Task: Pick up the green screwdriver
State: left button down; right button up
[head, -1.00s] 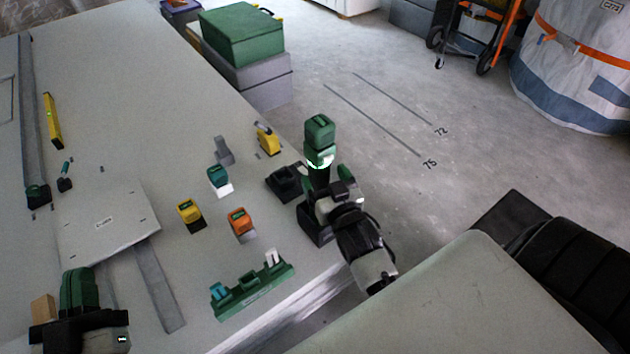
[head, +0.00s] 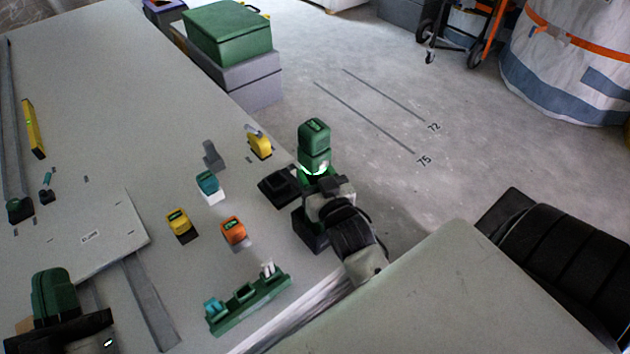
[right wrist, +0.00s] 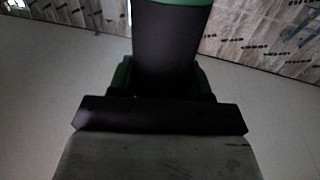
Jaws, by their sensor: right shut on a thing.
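The green screwdriver (head: 314,140) stands upright near the table's right edge, a green head over a black handle and foot (head: 309,232). My right gripper (head: 322,186) is shut on its handle, which it mostly hides in the head view. In the right wrist view the black handle (right wrist: 166,55) rises between the green-sided jaws, with a green part above it. My left gripper (head: 60,318) is at the lower left, by the near edge of the pale panel. Its fingertips cannot be made out, so its opening is unclear.
A black charger-like block (head: 279,186) stands close left of the screwdriver. Orange (head: 233,230), yellow (head: 179,222) and teal (head: 207,183) small items stand further left. A green rack (head: 250,299) lies at the front edge. The pale panel (head: 105,228) lies at left.

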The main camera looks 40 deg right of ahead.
aim_at(319, 148)
jog(key=shift+c, duration=1.1)
jog(key=shift+r, duration=0.2)
grip_shut()
pick_arm(q)
jog(key=shift+w, duration=0.1)
pick_arm(e)
jog(key=shift+r, duration=0.1)
